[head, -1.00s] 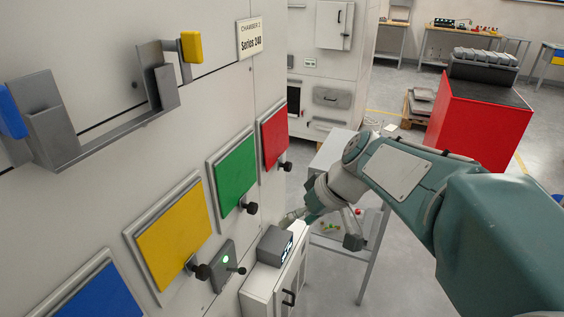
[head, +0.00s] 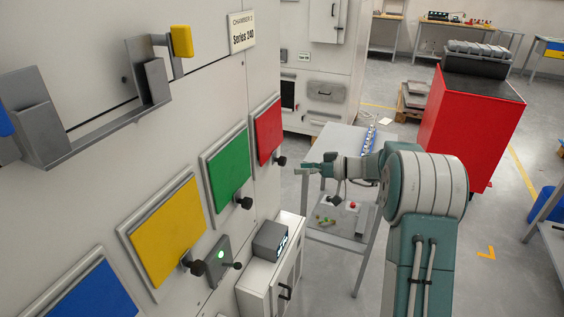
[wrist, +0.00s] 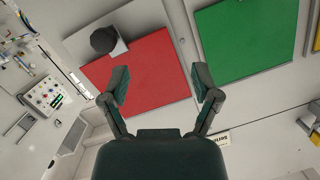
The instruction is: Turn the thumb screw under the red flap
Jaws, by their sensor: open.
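The red flap (head: 267,130) is a closed-looking square panel on the chamber wall, the farthest of a row of coloured flaps. A black thumb screw (head: 281,160) sticks out at its lower edge. In the wrist view the red flap (wrist: 140,76) lies ahead of my fingers, and the dark round screw head (wrist: 104,40) shows beyond them, up and to the left. My gripper (head: 302,171) is to the right of the screw in the head view, pointing at the wall. In the wrist view my gripper (wrist: 166,88) is open and empty, apart from the screw.
The green flap (head: 228,169) and its knob (head: 245,203) are beside the red one. Below are a grey box (head: 269,241) on a white cabinet (head: 272,285) and a control box with a green light (head: 221,256). A grey table (head: 350,148) stands beyond my gripper.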

